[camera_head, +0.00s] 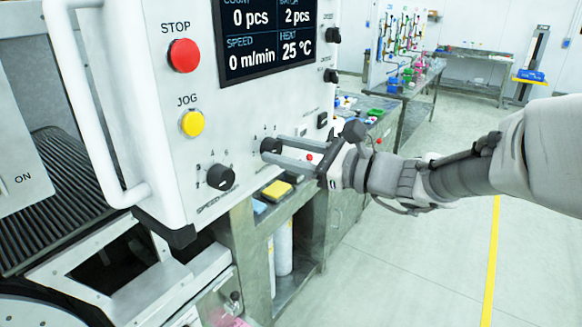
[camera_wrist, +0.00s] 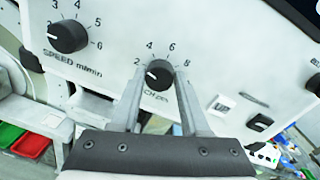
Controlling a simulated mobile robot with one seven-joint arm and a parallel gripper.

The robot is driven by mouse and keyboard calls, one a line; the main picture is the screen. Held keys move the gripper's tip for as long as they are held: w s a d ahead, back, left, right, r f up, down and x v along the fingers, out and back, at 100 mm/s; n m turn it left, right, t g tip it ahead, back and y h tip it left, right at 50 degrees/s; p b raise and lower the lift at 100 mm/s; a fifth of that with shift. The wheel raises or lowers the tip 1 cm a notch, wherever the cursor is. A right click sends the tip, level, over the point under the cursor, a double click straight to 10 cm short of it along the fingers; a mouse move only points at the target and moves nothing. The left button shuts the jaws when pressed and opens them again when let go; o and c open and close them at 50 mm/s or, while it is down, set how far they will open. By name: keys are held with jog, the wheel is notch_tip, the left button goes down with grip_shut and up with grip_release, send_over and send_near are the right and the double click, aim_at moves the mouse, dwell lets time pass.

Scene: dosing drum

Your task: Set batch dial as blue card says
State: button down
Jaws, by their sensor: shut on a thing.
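The batch dial (camera_head: 270,146) is a black knob low on the white panel, with a scale that reads 2, 4, 6, 8 in the wrist view. In the wrist view, the batch dial's (camera_wrist: 159,74) white mark points left, towards the 2. My gripper (camera_head: 273,149) reaches in from the right and is shut on the dial, one finger on each side; these fingers (camera_wrist: 160,76) also show in the wrist view. The screen (camera_head: 268,35) reads batch 2 pcs. I cannot make out a blue card with readable text.
The speed dial (camera_head: 221,177) is left of the batch dial. The red STOP button (camera_head: 183,55), yellow JOG button (camera_head: 192,123) and white handle (camera_head: 90,110) are further left. A yellow object (camera_head: 277,190) and a light-blue one (camera_head: 259,206) lie below the panel. Open floor lies right.

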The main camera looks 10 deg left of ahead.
jog(key=shift+f+n+b, duration=0.2)
jog(key=shift+n+b, duration=0.8)
jog(key=shift+b, duration=0.25)
jog(key=shift+r+n+b, duration=0.15)
jog(key=shift+n+b, duration=0.35)
jog(key=shift+b, duration=0.1)
jog(key=shift+c, duration=2)
grip_release()
jog(key=shift+r, duration=0.1)
jog(key=v, duration=1.7)
jog(key=shift+s+d+b, duration=0.2)
jog(key=shift+s+b, duration=0.05)
jog(key=shift+b, duration=0.15)
